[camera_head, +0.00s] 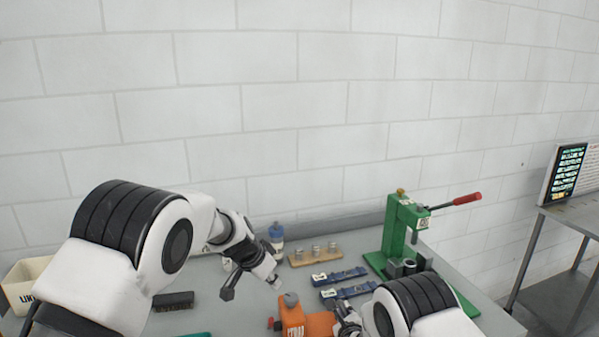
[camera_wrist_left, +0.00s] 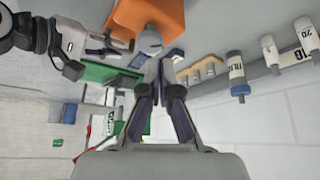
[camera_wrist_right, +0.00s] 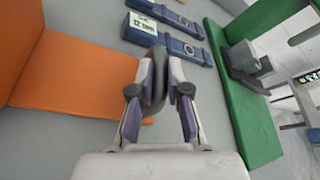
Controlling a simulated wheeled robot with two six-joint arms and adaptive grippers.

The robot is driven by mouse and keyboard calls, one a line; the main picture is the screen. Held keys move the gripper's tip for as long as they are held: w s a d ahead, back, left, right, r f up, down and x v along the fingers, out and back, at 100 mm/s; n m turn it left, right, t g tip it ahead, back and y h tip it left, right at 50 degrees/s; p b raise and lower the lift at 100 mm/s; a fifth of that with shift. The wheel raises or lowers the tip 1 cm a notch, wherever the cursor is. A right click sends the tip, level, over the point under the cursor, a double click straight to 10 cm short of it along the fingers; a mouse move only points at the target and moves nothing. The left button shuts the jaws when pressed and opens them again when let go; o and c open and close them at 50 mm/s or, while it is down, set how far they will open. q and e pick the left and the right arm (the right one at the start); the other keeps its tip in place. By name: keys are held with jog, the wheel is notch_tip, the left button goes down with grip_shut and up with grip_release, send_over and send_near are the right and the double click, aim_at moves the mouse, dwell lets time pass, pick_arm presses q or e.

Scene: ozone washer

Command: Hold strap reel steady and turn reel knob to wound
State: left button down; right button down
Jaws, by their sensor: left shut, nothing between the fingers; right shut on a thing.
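The strap reel is an orange block (camera_head: 296,318) on the table at the lower middle of the head view. A grey round knob (camera_head: 291,299) sits on it. In the left wrist view the orange body (camera_wrist_left: 150,18) and knob (camera_wrist_left: 150,42) are just beyond my left fingertips. My left gripper (camera_wrist_left: 161,68) is shut and empty, close to the knob; contact cannot be told. My right gripper (camera_wrist_right: 158,68) is shut at the reel's right side, on what appears to be a dark grey part of it. The orange reel (camera_wrist_right: 75,75) fills the left of the right wrist view.
Blue strap pieces (camera_head: 340,276) lie behind the reel. A green press (camera_head: 400,230) with a red-tipped lever stands at right. A wooden block with metal pieces (camera_head: 315,255) and a blue-white bottle (camera_head: 276,233) stand at back. A cream bin (camera_head: 22,285) is at left.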

aim_at(291, 301)
pick_arm(q)
jog(key=shift+d, duration=0.1)
jog(key=shift+s+d+f, duration=0.3)
jog(key=shift+d+f, duration=0.1)
jog(key=shift+f, duration=0.6)
jog(key=shift+s+d+f, duration=0.25)
jog(key=shift+d+f, duration=0.1)
jog(key=shift+f, duration=0.7)
jog(key=shift+s+d+f, duration=0.3)
jog(key=shift+d+f, duration=0.1)
jog(key=shift+f, duration=0.6)
jog(key=shift+w, duration=0.2)
jog(key=shift+w+a, duration=0.1)
jog(key=shift+w+a, duration=0.2)
jog(key=shift+a, duration=0.1)
jog(key=shift+w+a, duration=0.15)
jog(key=shift+a, duration=0.05)
